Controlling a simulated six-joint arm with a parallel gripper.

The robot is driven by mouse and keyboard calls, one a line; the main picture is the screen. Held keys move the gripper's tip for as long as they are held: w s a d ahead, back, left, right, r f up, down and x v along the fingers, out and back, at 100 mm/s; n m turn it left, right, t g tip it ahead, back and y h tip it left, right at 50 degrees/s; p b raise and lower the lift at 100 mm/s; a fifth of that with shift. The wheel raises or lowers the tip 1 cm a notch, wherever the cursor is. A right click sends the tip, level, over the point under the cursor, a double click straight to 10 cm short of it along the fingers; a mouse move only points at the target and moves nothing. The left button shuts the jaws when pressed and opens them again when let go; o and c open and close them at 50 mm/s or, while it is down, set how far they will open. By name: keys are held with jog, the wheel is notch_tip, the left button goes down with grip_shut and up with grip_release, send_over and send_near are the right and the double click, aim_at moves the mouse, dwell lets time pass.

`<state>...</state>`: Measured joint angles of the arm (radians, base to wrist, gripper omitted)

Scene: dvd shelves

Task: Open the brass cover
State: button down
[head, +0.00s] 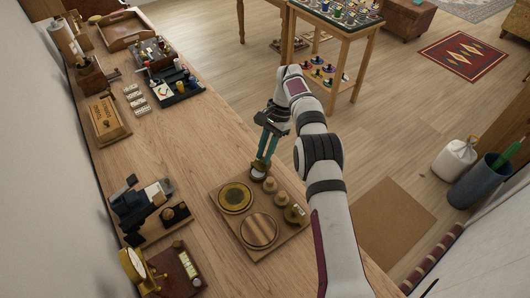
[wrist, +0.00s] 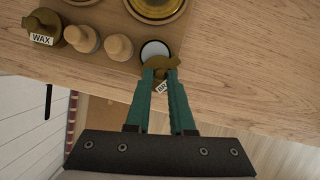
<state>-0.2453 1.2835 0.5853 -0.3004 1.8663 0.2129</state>
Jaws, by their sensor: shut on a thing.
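My gripper (wrist: 160,82) is shut on a small brass cover (wrist: 168,62) at the edge of a wooden board (wrist: 108,12). The cover is tilted, with a partly hidden white label below it between my fingers. A round pale face with a dark rim (wrist: 154,50) shows right beside it, uncovered. In the head view my gripper (head: 260,170) reaches down at the board's far corner, over the pale round spot (head: 257,176); the brass cover is mostly hidden there. Another brass cover, labelled WAX (wrist: 45,26), sits at the board's other end.
Two wooden knobs (wrist: 82,38) (wrist: 118,47) stand between the covers. Two large round discs (head: 235,197) (head: 259,230) lie on the board. A dark device (head: 140,205) and a brass dial (head: 133,266) stand left. The bench's right edge is close to the board.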

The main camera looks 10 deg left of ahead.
dwell(0.4)
jog(key=c, duration=0.8)
grip_release()
